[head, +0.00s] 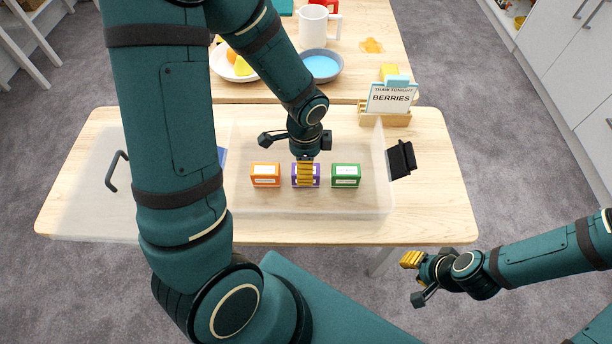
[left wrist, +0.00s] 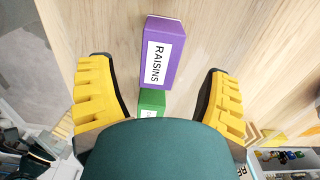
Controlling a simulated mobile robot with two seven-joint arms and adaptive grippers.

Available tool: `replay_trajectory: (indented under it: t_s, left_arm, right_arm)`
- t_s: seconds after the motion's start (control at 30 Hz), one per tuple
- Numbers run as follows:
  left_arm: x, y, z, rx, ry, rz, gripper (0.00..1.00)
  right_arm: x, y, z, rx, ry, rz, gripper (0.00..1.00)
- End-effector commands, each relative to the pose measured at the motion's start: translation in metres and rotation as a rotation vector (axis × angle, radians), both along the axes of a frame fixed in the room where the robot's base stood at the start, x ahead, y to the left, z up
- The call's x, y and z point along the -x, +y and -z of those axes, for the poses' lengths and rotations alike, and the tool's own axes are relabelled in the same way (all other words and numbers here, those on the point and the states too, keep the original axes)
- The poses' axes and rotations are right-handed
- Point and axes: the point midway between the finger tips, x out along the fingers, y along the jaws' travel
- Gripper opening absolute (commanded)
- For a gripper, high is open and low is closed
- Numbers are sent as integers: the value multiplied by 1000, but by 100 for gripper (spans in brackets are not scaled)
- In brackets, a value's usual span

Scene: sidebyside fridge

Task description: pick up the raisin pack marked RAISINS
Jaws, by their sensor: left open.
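The purple raisin pack (head: 317,180) with a white label stands in the middle of a row of three, partly hidden behind my left fingers in the head view. In the left wrist view the raisin pack (left wrist: 162,52) reads RAISINS and lies between the two yellow fingers, slightly ahead of them. My left gripper (head: 305,175) is open and points down over the pack. Whether it touches the pack I cannot tell. My right gripper (head: 412,270) is away from the table at the lower right, and its opening is unclear.
An orange pack (head: 265,176) and a green pack (head: 346,176) flank it closely inside a clear bin (head: 300,213). A BERRIES sign (head: 391,98) stands behind at the right. A plate, a blue bowl (head: 321,67) and a white jug (head: 312,24) are farther back.

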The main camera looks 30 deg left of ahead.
Motion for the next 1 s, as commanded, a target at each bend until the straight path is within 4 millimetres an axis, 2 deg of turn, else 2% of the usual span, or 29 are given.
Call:
replay_trajectory:
  t_s: [0.23,0.53,0.87,1.0]
  left_arm:
    - [1,0,18,-1,2,1,78]
    - [1,-1,58,0,1,0,78]
    - [0,-1,62,-1,-1,-1,78]
    - [0,-1,62,-1,-1,-1,29]
  right_arm:
    - [2,0,6,-1,4,-4,34]
    - [1,0,21,-1,1,-4,34]
    - [0,0,21,-1,0,-3,34]
    - [0,0,21,-1,0,-3,34]
